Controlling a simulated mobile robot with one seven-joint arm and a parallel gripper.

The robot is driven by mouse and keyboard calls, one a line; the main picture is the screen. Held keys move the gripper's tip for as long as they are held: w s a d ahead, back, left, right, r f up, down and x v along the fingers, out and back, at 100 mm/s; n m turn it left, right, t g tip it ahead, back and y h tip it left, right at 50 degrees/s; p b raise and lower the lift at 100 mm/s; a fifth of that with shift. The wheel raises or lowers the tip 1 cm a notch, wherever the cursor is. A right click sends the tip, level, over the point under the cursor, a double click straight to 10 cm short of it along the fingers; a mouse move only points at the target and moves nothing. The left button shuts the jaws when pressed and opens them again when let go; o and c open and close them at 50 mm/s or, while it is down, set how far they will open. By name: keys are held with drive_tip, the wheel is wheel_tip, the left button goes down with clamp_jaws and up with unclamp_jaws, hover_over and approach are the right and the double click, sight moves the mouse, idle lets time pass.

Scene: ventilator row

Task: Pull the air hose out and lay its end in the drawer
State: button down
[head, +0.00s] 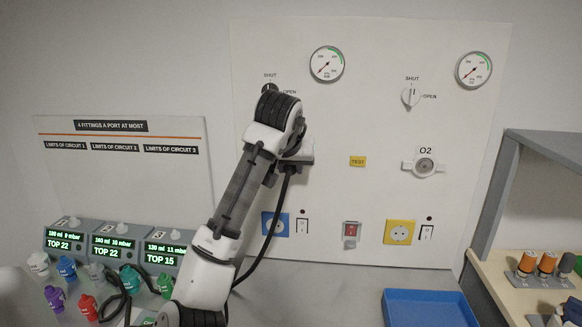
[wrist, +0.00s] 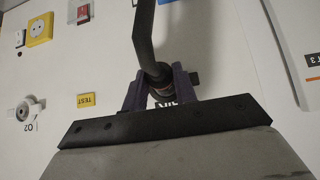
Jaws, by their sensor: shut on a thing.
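The black air hose (head: 284,192) hangs from my gripper (head: 293,160) at the wall panel and curves down behind my arm. In the wrist view the hose (wrist: 145,38) runs up from between the two fingers of my gripper (wrist: 159,88), which is shut on its end fitting. Part of a label, upside down, shows just past the fitting. The fingers hide the port, so I cannot tell whether the fitting is seated in it. A blue, open-topped tray-like drawer (head: 388,309) is at the bottom right in the head view; the part of its floor in view is empty.
The panel has an O2 port (head: 425,167), a TEST label (head: 357,161), gauges, a yellow socket (head: 400,232) and switches. Green-lit ventilator boxes (head: 113,247) and coloured fittings stand at left. A wooden shelf (head: 495,285) with orange-topped items is at right.

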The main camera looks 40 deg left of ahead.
drive_tip(key=shift+s+d+b, duration=0.3)
drive_tip(key=shift+s+d, duration=0.1)
drive_tip(key=shift+s, duration=0.25)
drive_tip(key=shift+s+d+b, duration=0.3)
drive_tip(key=shift+s+d, duration=0.1)
drive_tip(key=shift+s, duration=0.25)
idle(1.1)
drive_tip(key=shift+s+d+b, duration=0.15)
drive_tip(key=shift+s+d, duration=0.25)
drive_tip(key=shift+s, duration=0.3)
drive_tip(key=shift+s+d+b, duration=0.2)
drive_tip(key=shift+s+d, duration=0.25)
drive_tip(key=shift+s, duration=0.25)
drive_tip(key=shift+s+d+b, duration=0.15)
drive_tip(key=shift+s+d, duration=0.25)
drive_tip(key=shift+s, duration=0.3)
